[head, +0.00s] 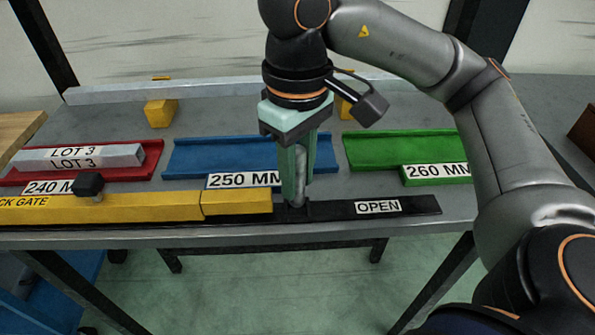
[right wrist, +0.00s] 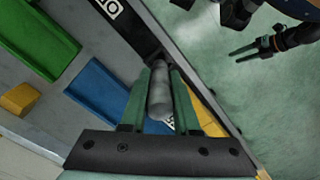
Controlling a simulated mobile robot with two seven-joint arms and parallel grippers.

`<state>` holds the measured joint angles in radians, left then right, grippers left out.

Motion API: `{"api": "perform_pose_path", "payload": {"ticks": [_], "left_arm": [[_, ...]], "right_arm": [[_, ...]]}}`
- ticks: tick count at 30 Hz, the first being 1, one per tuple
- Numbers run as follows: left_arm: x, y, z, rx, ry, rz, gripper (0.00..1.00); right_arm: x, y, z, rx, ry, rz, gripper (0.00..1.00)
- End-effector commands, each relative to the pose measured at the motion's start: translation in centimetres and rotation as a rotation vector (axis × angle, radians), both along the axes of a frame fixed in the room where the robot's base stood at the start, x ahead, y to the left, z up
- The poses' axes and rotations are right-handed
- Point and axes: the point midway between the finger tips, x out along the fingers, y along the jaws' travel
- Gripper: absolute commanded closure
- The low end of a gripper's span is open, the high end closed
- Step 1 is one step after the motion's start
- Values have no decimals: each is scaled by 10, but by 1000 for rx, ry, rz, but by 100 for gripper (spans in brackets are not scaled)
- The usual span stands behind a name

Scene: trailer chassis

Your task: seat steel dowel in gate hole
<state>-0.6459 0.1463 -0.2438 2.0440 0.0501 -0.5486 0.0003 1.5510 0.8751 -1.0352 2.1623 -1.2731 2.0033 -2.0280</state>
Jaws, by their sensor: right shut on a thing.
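My right gripper (head: 296,190) is shut on a grey steel dowel (head: 300,170) and points down. The dowel is upright between its green fingers, and it also shows in the right wrist view (right wrist: 159,95). The dowel's lower end is at the black rail, just right of the end of the yellow gate bar (head: 235,203). The gate hole is hidden, so I cannot tell whether the dowel is in it. My left gripper (right wrist: 250,52) shows small in the right wrist view, away from the table, with its fingers apart and empty.
The black rail (head: 340,208) has an OPEN label. A black knob (head: 88,184) stands on the gate. Behind are a red tray (head: 150,160) with grey LOT 3 bars (head: 125,156), a blue tray (head: 190,155), a green tray (head: 400,149) and a yellow block (head: 160,112).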

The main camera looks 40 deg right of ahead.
Motion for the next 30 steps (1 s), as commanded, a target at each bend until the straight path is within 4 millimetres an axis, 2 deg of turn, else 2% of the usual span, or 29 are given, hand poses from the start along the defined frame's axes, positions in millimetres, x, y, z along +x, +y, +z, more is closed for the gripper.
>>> {"api": "perform_pose_path", "payload": {"ticks": [18, 30], "left_arm": [[0, 0, -1, 0, 0, 0, 50], [0, 0, -10, 0, -1, 0, 50]], "right_arm": [[0, 0, 0, 0, -1, 0, 100], [0, 0, -10, 0, -1, -1, 100]]}}
